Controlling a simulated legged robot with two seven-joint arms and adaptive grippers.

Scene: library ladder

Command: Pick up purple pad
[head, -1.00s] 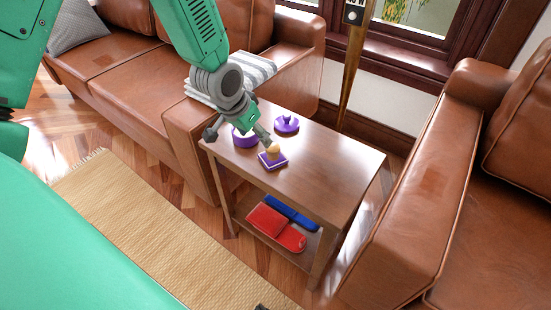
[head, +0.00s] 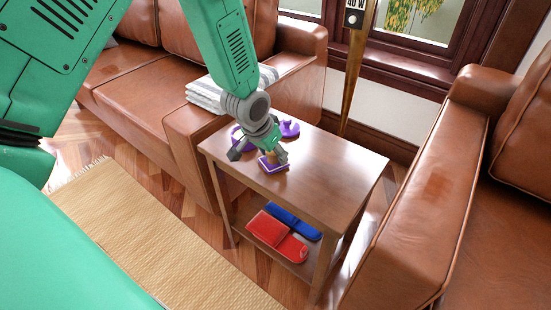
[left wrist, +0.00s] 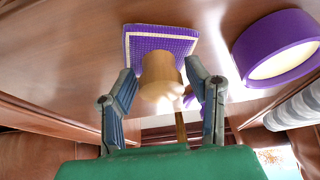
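The purple pad (head: 274,167) is a square block with a pale edge, lying on the small wooden table (head: 330,180). In the left wrist view the pad (left wrist: 145,46) has a round wooden knob (left wrist: 160,77) standing on it. My left gripper (head: 262,152) is over the pad and hides the knob in the head view. In the left wrist view its two fingers (left wrist: 160,88) are spread, one on each side of the knob, with gaps showing. My right gripper is not in view.
A purple ring (left wrist: 275,48) lies beside the pad, and a purple knobbed piece (head: 289,129) stands behind my gripper. Red (head: 275,236) and blue (head: 293,220) slipper-like items lie on the lower shelf. Brown sofas stand close at the left and right. The table's right part is clear.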

